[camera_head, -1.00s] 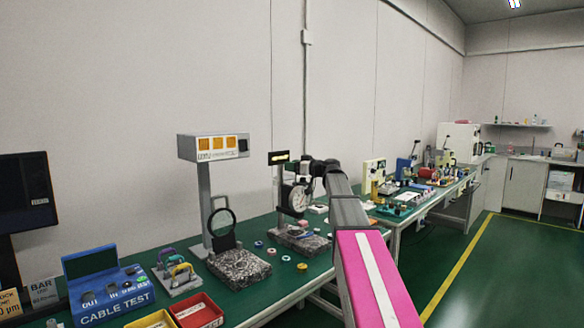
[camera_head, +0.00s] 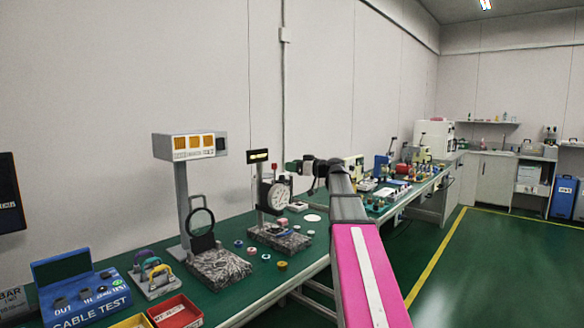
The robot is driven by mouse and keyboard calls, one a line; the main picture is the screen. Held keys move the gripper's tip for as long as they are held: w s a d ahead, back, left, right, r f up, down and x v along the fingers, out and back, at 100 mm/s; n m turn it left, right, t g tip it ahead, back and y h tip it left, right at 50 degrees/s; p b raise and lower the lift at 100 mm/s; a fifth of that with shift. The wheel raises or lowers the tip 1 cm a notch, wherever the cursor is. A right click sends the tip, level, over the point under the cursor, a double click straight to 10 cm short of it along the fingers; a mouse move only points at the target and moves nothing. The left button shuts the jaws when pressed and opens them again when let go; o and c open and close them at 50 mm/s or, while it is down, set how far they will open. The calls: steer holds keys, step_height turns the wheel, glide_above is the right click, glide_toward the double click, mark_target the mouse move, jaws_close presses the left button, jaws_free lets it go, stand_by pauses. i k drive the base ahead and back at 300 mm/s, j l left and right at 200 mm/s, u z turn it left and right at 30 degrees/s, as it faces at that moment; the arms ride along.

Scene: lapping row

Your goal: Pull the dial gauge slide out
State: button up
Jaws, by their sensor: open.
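The dial gauge (camera_head: 276,194), with a round white face, is mounted on a dark upright stand that rises from a speckled stone base (camera_head: 280,236) on the green bench. My gripper (camera_head: 292,166) is at the end of my arm, above and just right of the gauge face. Its fingers are small and dark here, and I cannot tell whether they touch anything. It holds nothing that I can see. The slide itself is too small to make out.
A ring-shaped stand on a second stone base (camera_head: 218,266) is to the left, under a display box (camera_head: 190,146). A blue cable test box (camera_head: 82,290) and a red tray (camera_head: 176,312) are at the front left. Small parts lie between the bases.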

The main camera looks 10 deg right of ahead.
mark_target(282, 232)
steer(key=k+l, duration=0.2)
steer(key=l, duration=0.2)
steer(key=k+l, duration=0.2)
steer(key=l, duration=0.2)
steer(key=k+l, duration=0.25)
steer(key=l, duration=0.1)
